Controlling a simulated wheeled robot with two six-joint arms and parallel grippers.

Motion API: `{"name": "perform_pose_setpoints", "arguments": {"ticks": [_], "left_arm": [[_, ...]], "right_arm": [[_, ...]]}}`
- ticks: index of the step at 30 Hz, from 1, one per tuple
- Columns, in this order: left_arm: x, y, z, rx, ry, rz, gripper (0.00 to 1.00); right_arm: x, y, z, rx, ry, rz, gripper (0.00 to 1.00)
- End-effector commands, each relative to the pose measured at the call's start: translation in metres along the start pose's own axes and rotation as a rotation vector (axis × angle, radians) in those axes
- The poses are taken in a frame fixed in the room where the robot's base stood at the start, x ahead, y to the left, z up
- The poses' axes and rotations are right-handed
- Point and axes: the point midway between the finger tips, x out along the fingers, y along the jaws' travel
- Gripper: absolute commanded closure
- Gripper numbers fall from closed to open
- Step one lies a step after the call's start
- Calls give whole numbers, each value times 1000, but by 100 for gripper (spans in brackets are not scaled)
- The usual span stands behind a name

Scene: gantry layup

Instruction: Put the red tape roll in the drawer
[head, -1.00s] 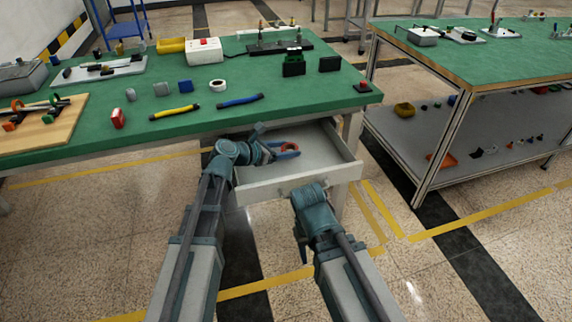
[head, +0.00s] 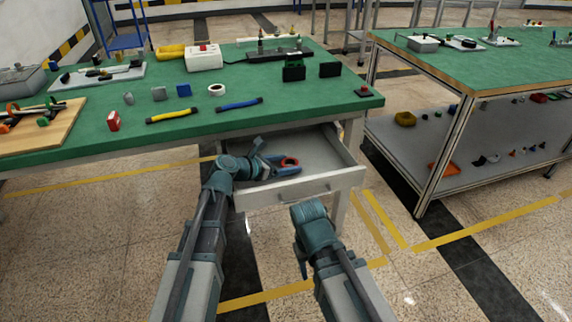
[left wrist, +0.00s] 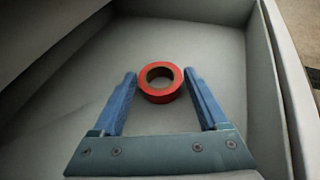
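The red tape roll (left wrist: 160,82) is inside the open drawer (left wrist: 222,45), its ring lying flat and facing up. It also shows as a small red ring in the head view (head: 290,162). My left gripper (left wrist: 160,80) reaches into the drawer from the left. In the head view, the drawer (head: 325,148) is pulled out under the green table.
The green workbench (head: 270,125) above carries a yellow-handled tool (head: 172,116), a blue-handled tool (head: 240,104), a white tape roll (head: 217,90) and small blocks. The drawer's walls stand close around my left gripper. A second bench (head: 480,65) stands to the right.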

Motion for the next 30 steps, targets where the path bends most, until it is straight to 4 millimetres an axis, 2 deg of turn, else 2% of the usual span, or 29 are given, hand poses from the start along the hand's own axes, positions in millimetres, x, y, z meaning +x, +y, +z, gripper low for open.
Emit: {"name": "perform_pose_setpoints", "arguments": {"ticks": [1, 2, 3, 14, 24, 30], "left_arm": [[0, 0, 0, 0, 0, 0, 13], [0, 0, 0, 0, 0, 0, 7], [0, 0, 0, 0, 0, 0, 6], [-5, 0, 5, 0, 0, 1, 6], [-73, -2, 6, -2, 0, 3, 6], [-105, -1, 5, -2, -1, 2, 6]], "right_arm": [[0, 0, 0, 0, 0, 0, 50], [0, 0, 0, 0, 0, 0, 50], [0, 0, 0, 0, 0, 0, 50], [-7, 1, 0, 1, 0, 1, 50], [-33, 4, 2, 5, -2, 2, 50], [-45, 5, 3, 6, -2, 0, 50]]}}
